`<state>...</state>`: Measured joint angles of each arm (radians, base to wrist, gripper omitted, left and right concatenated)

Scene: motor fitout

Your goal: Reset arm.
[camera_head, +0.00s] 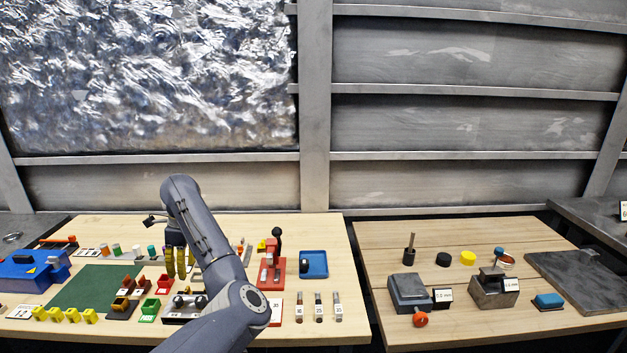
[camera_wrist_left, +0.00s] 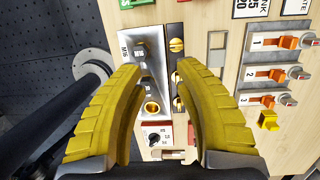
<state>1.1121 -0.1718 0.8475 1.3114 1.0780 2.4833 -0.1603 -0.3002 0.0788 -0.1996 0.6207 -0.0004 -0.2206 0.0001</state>
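My left arm (camera_head: 207,240) reaches over the left wooden table (camera_head: 225,228). My left gripper (camera_head: 176,276) points down with its yellow fingers. In the left wrist view the fingers (camera_wrist_left: 157,68) are spread apart with nothing between them. Beyond them is a grey metal fixture (camera_wrist_left: 148,62) with a brass-coloured round part (camera_wrist_left: 152,107). I cannot tell the exact height of the fingertips above it. My right gripper is not in view.
A red press-like stand (camera_head: 270,268) and blue tray (camera_head: 314,264) are right of my arm. A green mat (camera_head: 85,288), a blue machine (camera_head: 28,272) and small coloured bins (camera_head: 150,306) are left. The right table (camera_head: 380,245) holds grey blocks and round parts.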

